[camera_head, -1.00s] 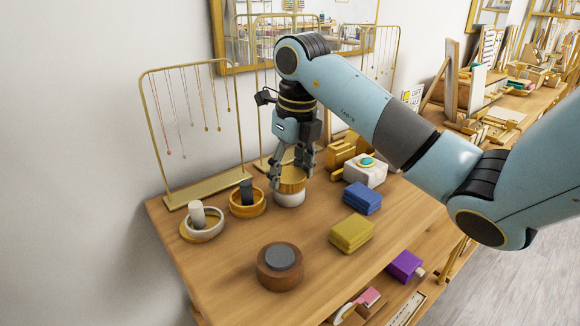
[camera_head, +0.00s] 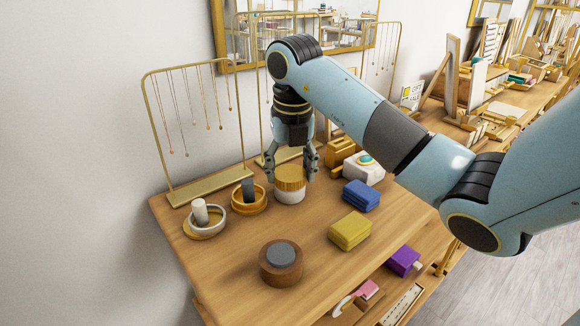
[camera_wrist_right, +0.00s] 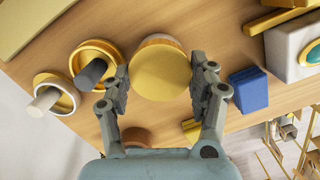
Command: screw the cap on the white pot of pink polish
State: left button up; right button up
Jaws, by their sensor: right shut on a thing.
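The white pot (camera_head: 290,196) stands on the table, with the gold cap (camera_head: 290,177) sitting level on top. The pink polish is hidden. My right gripper (camera_head: 291,166) points down over the pot, its fingers on either side of the cap. In the right wrist view, the cap's round gold top (camera_wrist_right: 160,72) fills the space between the fingertips (camera_wrist_right: 158,80), and the gripper is shut on it. My left gripper is not in view.
A brown round box (camera_head: 281,268) stands in front. Blue (camera_head: 360,197) and yellow (camera_head: 350,229) blocks lie to the right. A necklace stand (camera_head: 207,185) is behind.

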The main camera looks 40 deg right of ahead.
jog(key=m, duration=0.1)
jog(key=m+p, duration=0.1)
jog(key=shift+r+m, duration=0.2)
jog(key=shift+m, duration=0.1)
jog(key=shift+w+f+m+p, duration=0.1)
jog(key=shift+m+p, duration=0.2)
jog(key=shift+m, duration=0.4)
jog(key=o, duration=1.1)
jog(key=shift+o, duration=0.2)
jog(key=shift+f, duration=0.1)
